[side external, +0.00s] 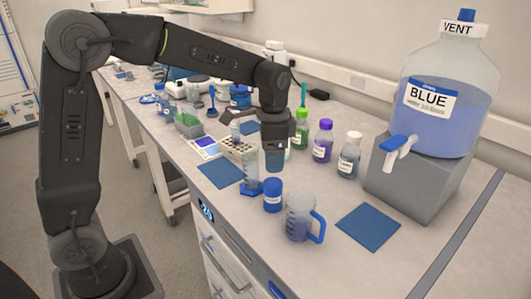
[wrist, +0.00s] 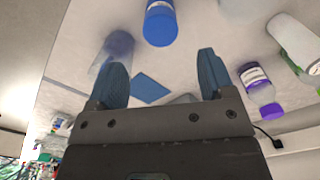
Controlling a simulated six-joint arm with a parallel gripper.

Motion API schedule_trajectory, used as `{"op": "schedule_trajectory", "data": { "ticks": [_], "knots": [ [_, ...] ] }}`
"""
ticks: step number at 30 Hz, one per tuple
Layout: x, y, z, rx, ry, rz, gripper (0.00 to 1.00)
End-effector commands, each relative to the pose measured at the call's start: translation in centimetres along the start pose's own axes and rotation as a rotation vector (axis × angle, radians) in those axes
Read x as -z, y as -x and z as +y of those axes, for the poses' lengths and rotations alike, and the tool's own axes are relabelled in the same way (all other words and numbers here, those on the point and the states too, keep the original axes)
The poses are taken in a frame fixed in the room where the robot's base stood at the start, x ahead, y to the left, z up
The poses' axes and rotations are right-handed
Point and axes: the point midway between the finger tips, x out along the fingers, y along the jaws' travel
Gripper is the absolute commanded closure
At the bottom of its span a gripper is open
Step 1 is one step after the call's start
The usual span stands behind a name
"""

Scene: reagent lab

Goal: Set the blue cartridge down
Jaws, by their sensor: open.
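The blue cartridge (side external: 272,196), a short cylinder with a blue top and a white label, stands upright on the bench between the graduated cylinder and the blue-handled beaker. In the wrist view, a blue-topped labelled cylinder (wrist: 161,24) that looks like it shows beyond the fingertips, apart from them. My gripper (side external: 274,165) hangs above the bench, just above and behind the cartridge in the side view. Its two blue-grey fingers (wrist: 161,62) are spread, with nothing held between them.
A graduated cylinder (side external: 250,178) stands close left of the cartridge, and a blue-handled beaker (side external: 300,220) close right. Blue mats lie left (side external: 220,174) and right (side external: 368,227), both bare. Capped bottles (side external: 322,143) stand behind. A large BLUE carboy (side external: 445,100) sits on a grey block.

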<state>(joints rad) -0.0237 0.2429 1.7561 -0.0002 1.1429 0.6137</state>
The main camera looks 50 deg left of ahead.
Motion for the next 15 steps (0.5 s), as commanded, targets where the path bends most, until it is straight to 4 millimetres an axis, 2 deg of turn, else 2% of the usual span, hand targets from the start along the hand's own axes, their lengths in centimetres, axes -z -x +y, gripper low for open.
{"op": "schedule_trajectory", "data": {
  "ticks": [5, 8, 11, 15],
  "knots": [
    [-0.3, 0.7, 0.3, 0.007, 0.010, 0.010, 0.25],
    [-1.6, 2.0, 1.2, 0.028, 0.052, 0.042, 0.25],
    [-3.8, 3.9, 2.9, 0.061, 0.129, 0.101, 0.25],
    [-7.8, 5.7, 5.9, 0.104, 0.262, 0.205, 0.25]
  ]
}}
